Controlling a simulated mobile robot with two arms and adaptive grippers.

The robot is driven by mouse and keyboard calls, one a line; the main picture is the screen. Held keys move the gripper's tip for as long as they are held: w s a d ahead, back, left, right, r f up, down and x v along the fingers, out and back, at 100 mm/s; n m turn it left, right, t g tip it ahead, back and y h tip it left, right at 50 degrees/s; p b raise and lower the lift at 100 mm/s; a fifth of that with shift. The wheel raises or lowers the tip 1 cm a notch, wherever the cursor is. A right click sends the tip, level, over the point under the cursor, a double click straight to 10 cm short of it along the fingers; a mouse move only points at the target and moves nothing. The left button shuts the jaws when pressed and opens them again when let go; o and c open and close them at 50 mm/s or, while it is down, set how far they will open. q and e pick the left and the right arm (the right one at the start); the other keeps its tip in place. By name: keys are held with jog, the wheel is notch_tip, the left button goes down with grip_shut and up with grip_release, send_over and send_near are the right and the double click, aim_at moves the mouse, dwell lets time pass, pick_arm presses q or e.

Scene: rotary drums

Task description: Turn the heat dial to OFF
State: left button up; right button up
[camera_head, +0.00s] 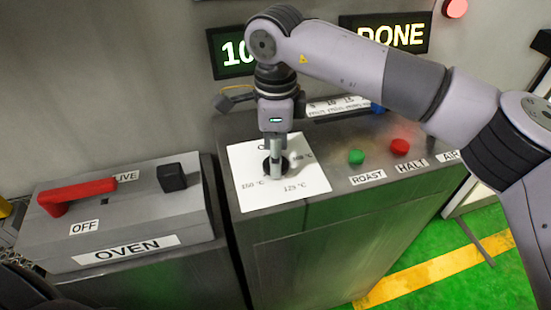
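The heat dial (266,166) is a small black round knob on a white plate (310,180) on top of the grey cabinet. Temperature labels are printed around it, and the label at the top is mostly covered by my gripper. My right gripper (276,174) points down over the dial, with its fingertips at the knob. The fingers are seen nearly edge-on and hide part of the dial, so their gap and grip cannot be made out. The dial's pointer direction is hidden too. My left gripper is not in view.
A green ROAST button (356,157) and a red HALT button (400,147) sit right of the plate. An OVEN box (150,225) with a red lever (75,195) stands at left. Lit displays (233,52) hang behind. My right arm spans the upper right.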

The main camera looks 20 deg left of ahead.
jog(key=shift+n+b, duration=0.55)
jog(key=shift+n, duration=0.95)
jog(key=shift+r, duration=0.1)
jog(key=o, duration=1.2)
jog(key=shift+c, duration=0.2)
notch_tip(320, 180, up, 12)
